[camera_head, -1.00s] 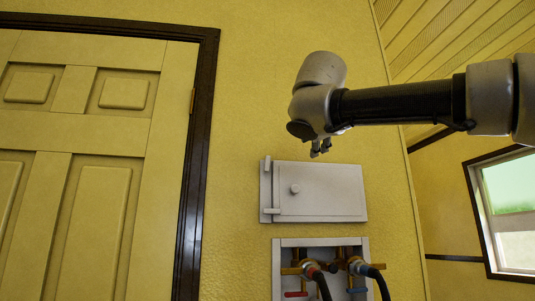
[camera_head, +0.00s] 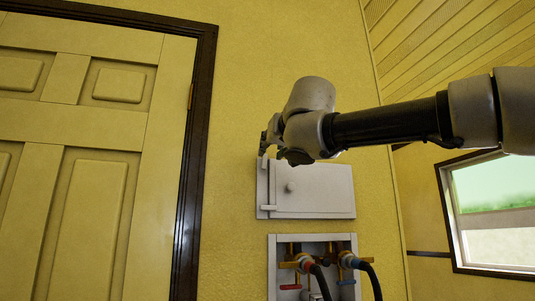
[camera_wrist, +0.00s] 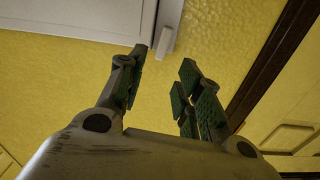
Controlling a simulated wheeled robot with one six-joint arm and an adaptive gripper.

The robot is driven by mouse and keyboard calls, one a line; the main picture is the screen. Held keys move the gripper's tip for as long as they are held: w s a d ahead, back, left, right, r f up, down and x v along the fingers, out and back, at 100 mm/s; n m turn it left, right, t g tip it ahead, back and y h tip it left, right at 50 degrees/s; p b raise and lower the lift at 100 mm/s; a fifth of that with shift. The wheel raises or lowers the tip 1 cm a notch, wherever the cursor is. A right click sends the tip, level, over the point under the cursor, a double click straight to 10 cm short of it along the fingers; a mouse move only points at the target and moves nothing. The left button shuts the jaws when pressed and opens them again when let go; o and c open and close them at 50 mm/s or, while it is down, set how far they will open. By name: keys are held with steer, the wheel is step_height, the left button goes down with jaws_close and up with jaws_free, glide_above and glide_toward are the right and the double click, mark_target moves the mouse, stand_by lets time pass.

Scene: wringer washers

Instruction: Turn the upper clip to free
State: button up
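The upper clip (camera_wrist: 166,42) is a small pale bar at the edge of the white wall panel (camera_head: 312,190). In the wrist view it lies along the panel edge, just beyond and between my fingertips. In the head view it is largely hidden by my gripper (camera_head: 264,145). My gripper, also in the wrist view (camera_wrist: 163,60), is open, with green-padded fingers apart and nothing between them. Its left finger in that view looks close to the clip; I cannot tell whether it touches. The lower clip (camera_head: 268,208) lies level across the panel's lower left edge.
Below is a recessed box (camera_head: 272,265) with valves and dark hoses (camera_head: 322,282). A dark-framed door (camera_head: 200,140) stands to the left and a window (camera_head: 495,210) to the right. Bare yellow wall surrounds the panel.

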mark_target(266, 155)
steer(key=x, duration=0.5)
steer(key=shift+w, duration=0.2)
jaws_close()
